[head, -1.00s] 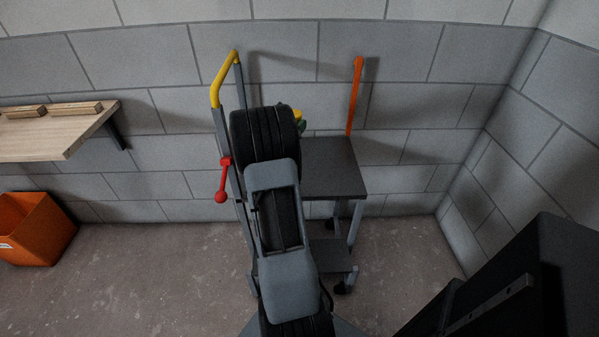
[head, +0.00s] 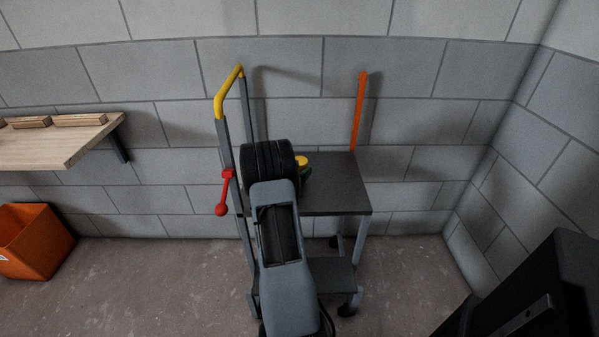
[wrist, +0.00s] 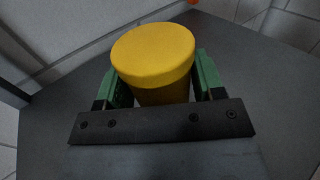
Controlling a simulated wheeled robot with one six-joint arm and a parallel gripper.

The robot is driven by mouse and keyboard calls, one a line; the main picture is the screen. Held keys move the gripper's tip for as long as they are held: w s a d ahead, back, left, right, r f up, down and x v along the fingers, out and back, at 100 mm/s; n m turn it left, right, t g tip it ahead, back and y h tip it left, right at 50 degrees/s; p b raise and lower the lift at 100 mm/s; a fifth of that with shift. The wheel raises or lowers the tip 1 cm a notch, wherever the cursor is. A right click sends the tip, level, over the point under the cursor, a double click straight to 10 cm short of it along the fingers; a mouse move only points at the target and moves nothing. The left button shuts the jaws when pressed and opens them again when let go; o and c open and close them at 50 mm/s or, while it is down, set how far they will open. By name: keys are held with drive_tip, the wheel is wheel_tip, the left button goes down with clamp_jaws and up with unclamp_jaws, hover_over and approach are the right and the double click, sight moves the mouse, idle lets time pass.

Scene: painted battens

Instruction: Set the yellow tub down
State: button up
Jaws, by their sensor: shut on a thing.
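The yellow tub (wrist: 152,58) is between the two green fingers of my gripper (wrist: 158,82) in the wrist view, with its round lid up. My gripper is shut on it. In the head view a small part of the tub (head: 302,160) shows beside my arm, with a green finger by it. The dark top of the cart (head: 340,190) is beneath; it also fills much of the wrist view (wrist: 250,75). The tub's base is hidden, so I cannot tell whether it touches the cart top.
The cart has a yellow-topped handle (head: 229,90) and a red lever (head: 225,193) at its left. An orange post (head: 358,112) rises at the back. A wooden shelf (head: 60,145) with battens and an orange bin (head: 32,240) are at left. The cart top's right side is clear.

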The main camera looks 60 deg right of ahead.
drive_tip(key=shift+f, duration=0.2)
drive_tip(key=shift+f, duration=0.15)
drive_tip(key=o, duration=1.1)
drive_tip(key=shift+o, duration=0.2)
drive_tip(key=shift+r, duration=0.3)
drive_tip(key=a, duration=0.7)
drive_tip(key=shift+a+f+p, duration=0.1)
drive_tip(key=shift+a+p, duration=0.15)
drive_tip(key=shift+p, duration=0.15)
